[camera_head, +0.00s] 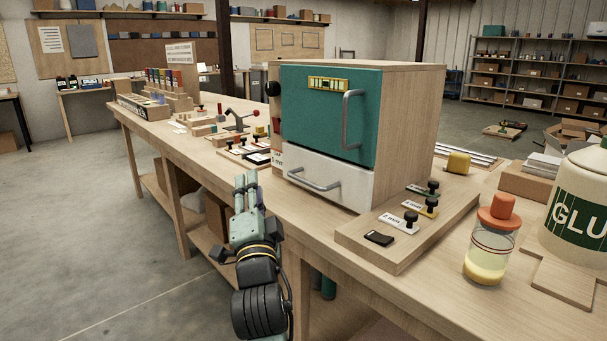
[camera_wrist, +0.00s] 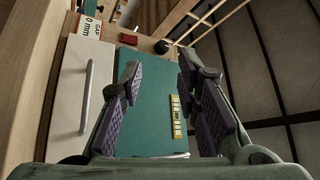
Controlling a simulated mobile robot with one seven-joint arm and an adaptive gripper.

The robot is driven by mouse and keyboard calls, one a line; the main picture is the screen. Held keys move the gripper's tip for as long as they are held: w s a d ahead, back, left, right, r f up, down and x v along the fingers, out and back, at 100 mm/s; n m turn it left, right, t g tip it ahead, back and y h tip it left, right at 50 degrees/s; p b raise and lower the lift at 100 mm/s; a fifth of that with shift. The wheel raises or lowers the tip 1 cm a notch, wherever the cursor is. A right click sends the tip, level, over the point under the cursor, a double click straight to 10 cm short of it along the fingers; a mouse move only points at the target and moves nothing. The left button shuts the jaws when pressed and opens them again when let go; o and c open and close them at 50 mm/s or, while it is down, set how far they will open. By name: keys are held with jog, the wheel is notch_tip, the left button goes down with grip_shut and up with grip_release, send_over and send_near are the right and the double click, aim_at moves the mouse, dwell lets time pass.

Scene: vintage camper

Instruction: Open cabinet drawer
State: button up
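The wooden cabinet (camera_head: 412,120) stands on the workbench, with a teal upper door (camera_head: 312,115) and a white lower drawer (camera_head: 345,185). The drawer appears shut, and its grey bar handle (camera_head: 315,183) runs across its front. My gripper (camera_head: 245,183) is in front of the bench edge, left of the drawer handle and apart from it. In the wrist view my gripper (camera_wrist: 160,72) is open and empty, with the teal door (camera_wrist: 150,120) seen beyond and between its fingers. The drawer (camera_wrist: 66,100) and its handle (camera_wrist: 86,97) lie left of the fingers there.
The door has its own vertical handle (camera_head: 346,120) above the drawer. A wooden board with black-knobbed stamps (camera_head: 410,220) lies right of the cabinet, near a jar (camera_head: 490,245) and a glue container (camera_head: 580,205). Small tools (camera_head: 240,120) stand left. Floor left of the bench is clear.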

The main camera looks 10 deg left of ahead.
aim_at(303, 182)
jog(key=w+d+f+m+h, duration=0.1)
jog(key=w+d+f+m, duration=0.1)
jog(key=w+d+f+m+h, duration=0.1)
jog(key=w+d+m+h, duration=0.1)
jog(key=d, duration=0.1)
jog(key=w+d+f+m+g+h, duration=0.1)
jog(key=w+d+f+m+h, duration=0.1)
jog(key=d, duration=0.1)
jog(key=shift+d+f+p, duration=0.2)
jog(key=shift+f+p, duration=0.1)
jog(key=p+x, duration=0.2)
jog(key=x, duration=0.8)
jog(key=shift+w+a+p, duration=0.1)
jog(key=shift+p, duration=0.2)
grip_shut()
